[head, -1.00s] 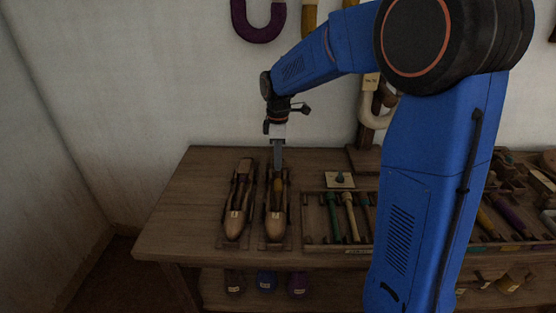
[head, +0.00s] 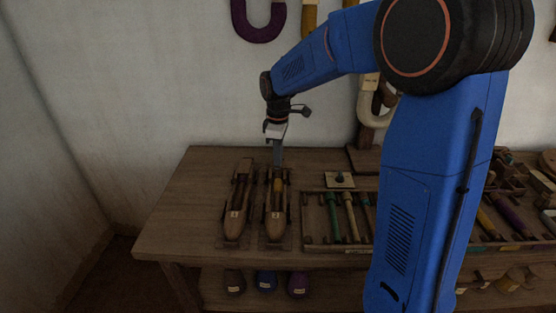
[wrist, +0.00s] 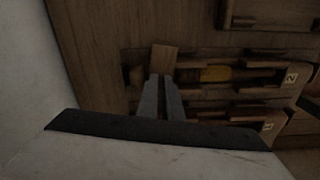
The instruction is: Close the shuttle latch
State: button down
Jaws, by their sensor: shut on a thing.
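Two wooden shuttles lie side by side at the left of the bench. The right shuttle (head: 276,225) holds a yellow bobbin (head: 279,186), which also shows in the wrist view (wrist: 215,74). My gripper (head: 278,168) reaches down, slightly tilted, to this shuttle's far end. In the wrist view its fingers (wrist: 161,78) are close together, shut on a small wooden piece (wrist: 164,60) that looks like the shuttle latch. The fingers hide part of it, and I cannot tell its exact angle. The left shuttle (head: 236,222) lies apart from my gripper.
A tray (head: 305,222) with green and pale tools stands right of the shuttles. A small plate with a knob (head: 339,180) lies behind it. The bench top (head: 190,205) is bare at left.

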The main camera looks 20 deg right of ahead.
jog(key=m, duration=1.5)
jog(key=shift+m, duration=0.4)
dwell(0.4)
jog(key=c, duration=2.2)
grip_release()
jog(key=shift+r, duration=0.1)
notch_tip(320, 180, up, 17)
jog(key=shift+r, duration=0.15)
